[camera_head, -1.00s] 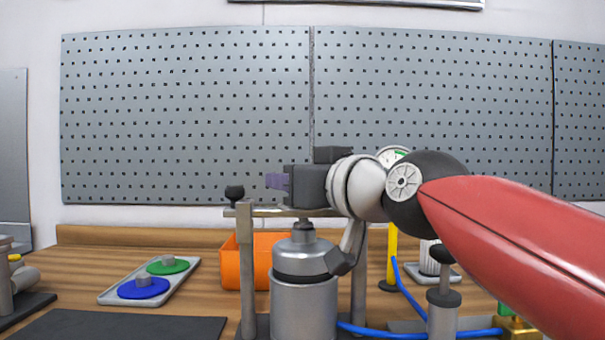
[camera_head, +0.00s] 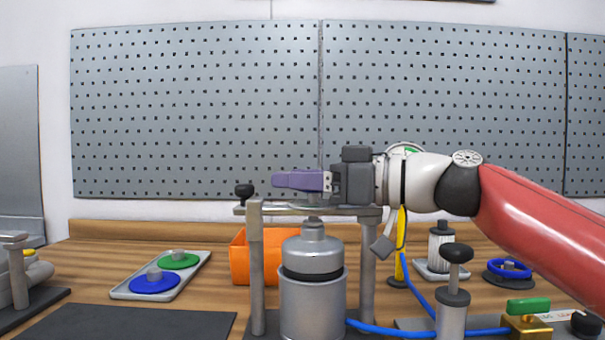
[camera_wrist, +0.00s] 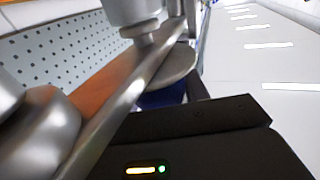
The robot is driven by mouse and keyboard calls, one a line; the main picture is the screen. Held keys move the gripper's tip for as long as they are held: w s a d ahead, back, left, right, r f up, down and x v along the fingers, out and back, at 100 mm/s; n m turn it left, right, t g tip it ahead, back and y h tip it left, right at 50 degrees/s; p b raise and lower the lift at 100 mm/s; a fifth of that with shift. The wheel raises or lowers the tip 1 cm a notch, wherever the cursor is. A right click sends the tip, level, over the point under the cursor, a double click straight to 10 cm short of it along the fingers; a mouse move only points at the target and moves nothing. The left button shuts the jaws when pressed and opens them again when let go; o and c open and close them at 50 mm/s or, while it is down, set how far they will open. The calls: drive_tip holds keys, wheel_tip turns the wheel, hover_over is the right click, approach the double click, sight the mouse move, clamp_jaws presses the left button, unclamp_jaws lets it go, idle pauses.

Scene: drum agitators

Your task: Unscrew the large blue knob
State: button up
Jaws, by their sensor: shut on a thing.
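My gripper (camera_head: 285,180) has purple fingers and points left, just above the crossbar over the steel drum. It is shut on a part at the crossbar, mostly hidden by the fingers. Below it, a short grey shaft (camera_head: 314,224) enters the neck of the steel drum (camera_head: 312,305). The wrist view shows a grey round plate (camera_wrist: 178,68) with a dark blue patch (camera_wrist: 163,97) beneath it; I cannot tell whether that patch is a knob or my finger. A blue disc (camera_head: 155,286) with a grey hub lies in the tray, and a blue ring-shaped wheel (camera_head: 510,265) stands at the right.
The crossbar (camera_head: 368,211) rests on two grey posts (camera_head: 256,280) and has a black knob (camera_head: 243,190) at its left end. An orange bin (camera_head: 239,258) is behind. A yellow post (camera_head: 400,262) and blue hose (camera_head: 420,299) stand close on the right.

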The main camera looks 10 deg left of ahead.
drive_tip(key=shift+s+f+n+g, duration=0.15)
drive_tip(key=shift+n+g, duration=0.55)
drive_tip(key=shift+g, duration=0.7)
drive_tip(key=o, duration=1)
drive_tip(key=m+t, duration=0.1)
drive_tip(key=t, duration=0.1)
drive_tip(key=m+t+h, duration=0.1)
drive_tip(key=m+t, duration=0.1)
drive_tip(key=t, duration=0.1)
drive_tip(key=w+m+t+b, duration=0.1)
drive_tip(key=t, duration=0.2)
drive_tip(key=shift+d+m, duration=0.15)
drive_tip(key=shift+m, duration=0.25)
drive_tip(key=shift+w+d+m+t+h, duration=0.15)
drive_tip(key=shift+m+t+h, duration=1.4)
drive_tip(key=shift+t, duration=0.55)
drive_tip(key=shift+m+t+h, duration=0.35)
drive_tip(key=shift+m+t, duration=0.1)
drive_tip(key=shift+t, duration=0.05)
